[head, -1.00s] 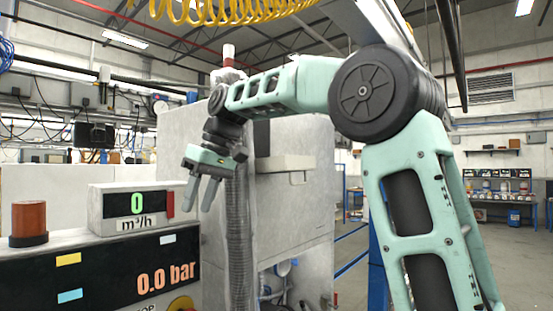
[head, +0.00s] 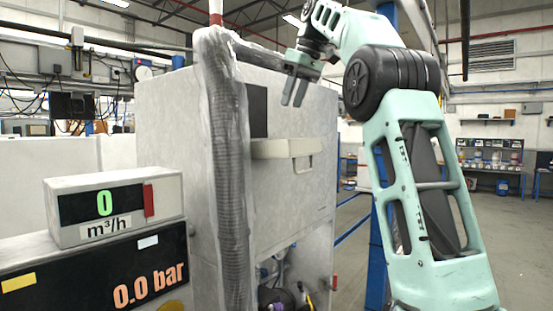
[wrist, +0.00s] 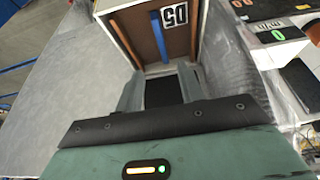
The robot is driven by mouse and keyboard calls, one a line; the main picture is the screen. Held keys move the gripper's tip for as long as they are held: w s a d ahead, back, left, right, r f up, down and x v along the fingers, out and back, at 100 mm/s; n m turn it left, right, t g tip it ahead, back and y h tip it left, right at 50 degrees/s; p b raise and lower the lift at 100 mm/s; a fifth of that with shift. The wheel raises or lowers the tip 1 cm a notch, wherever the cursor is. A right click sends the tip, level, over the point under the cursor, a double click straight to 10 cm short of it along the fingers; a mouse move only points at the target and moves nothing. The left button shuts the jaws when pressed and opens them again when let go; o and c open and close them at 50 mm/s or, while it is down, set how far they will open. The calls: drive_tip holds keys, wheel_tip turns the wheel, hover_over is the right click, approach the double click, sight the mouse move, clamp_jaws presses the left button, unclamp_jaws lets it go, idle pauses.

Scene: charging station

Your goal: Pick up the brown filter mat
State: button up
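A brown panel (wrist: 182,32), which looks like the brown filter mat, lies inside a pale open drawer (wrist: 113,42) in the wrist view. A blue strip and a black-and-white label lie across it, with an orange-brown strip along each side. In the head view the drawer (head: 285,149) juts from the cabinet front, and its inside is hidden. My gripper (head: 294,98) is above the drawer with its fingers pointing down and apart. In the wrist view my gripper (wrist: 160,82) is open and empty, with its fingertips close to the drawer's near edge in the picture.
A grey cabinet (head: 175,130) carries the drawer. A ribbed, film-wrapped hose (head: 228,150) stands just left of the drawer. A display box (head: 110,205) and a pressure panel (head: 90,280) stand at the lower left. Open floor (head: 480,250) lies to the right.

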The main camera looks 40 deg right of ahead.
drive_tip(key=x, duration=0.6)
drive_tip(key=shift+a, duration=0.1)
drive_tip(key=shift+p+x, duration=0.55)
drive_tip(key=shift+x, duration=2.25)
drive_tip(key=shift+w+a, duration=0.1)
drive_tip(key=shift+w, duration=0.05)
clamp_jaws()
